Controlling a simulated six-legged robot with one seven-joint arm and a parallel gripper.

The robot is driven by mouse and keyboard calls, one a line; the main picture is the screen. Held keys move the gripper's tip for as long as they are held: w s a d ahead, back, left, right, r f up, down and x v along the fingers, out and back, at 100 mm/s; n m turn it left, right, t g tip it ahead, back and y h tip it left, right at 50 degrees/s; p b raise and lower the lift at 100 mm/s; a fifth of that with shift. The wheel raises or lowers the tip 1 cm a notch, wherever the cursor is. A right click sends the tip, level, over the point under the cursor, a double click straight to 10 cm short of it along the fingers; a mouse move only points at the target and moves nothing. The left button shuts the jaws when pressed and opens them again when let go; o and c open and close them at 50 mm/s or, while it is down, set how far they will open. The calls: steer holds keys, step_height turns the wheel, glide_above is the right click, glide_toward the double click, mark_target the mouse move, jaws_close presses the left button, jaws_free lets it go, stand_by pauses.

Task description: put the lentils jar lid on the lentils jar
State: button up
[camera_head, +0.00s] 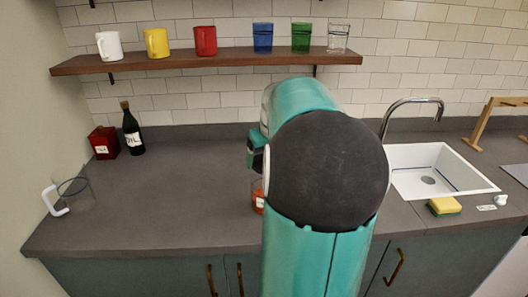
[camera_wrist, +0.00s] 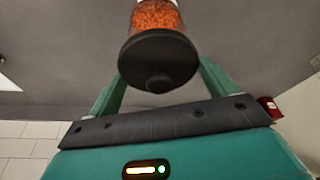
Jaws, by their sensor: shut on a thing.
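The lentils jar lid (camera_wrist: 158,52) is dark and round with a knob that faces the wrist camera. It sits between the two green fingers of my gripper (camera_wrist: 160,76), which is shut on it. The lentils jar (camera_wrist: 157,16), clear with orange lentils inside, shows directly beyond the lid in the wrist view. The lid covers the jar's near end there, and I cannot tell whether they touch. In the head view only a sliver of the jar (camera_head: 257,197) shows on the counter, left of my arm. My arm hides the lid and my gripper there.
The grey counter (camera_head: 170,205) is clear left of the jar. A glass jug (camera_head: 76,190) stands at its left end, a red tin (camera_head: 104,143) and dark bottle (camera_head: 132,132) at the back. A shelf (camera_head: 215,60) holds mugs and glasses. A sink (camera_head: 440,170) and sponge (camera_head: 444,207) are right.

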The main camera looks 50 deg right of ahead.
steer(key=shift+x, duration=0.9)
steer(key=shift+s+a+f, duration=0.15)
steer(key=shift+s+f, duration=0.1)
steer(key=shift+f, duration=0.5)
steer(key=shift+x, duration=0.8)
steer(key=o, duration=0.8)
steer(key=shift+o, duration=0.2)
steer(key=v, duration=1.4)
steer(key=shift+a, duration=0.15)
steer(key=shift+s+f, duration=0.1)
steer(key=shift+f, duration=0.05)
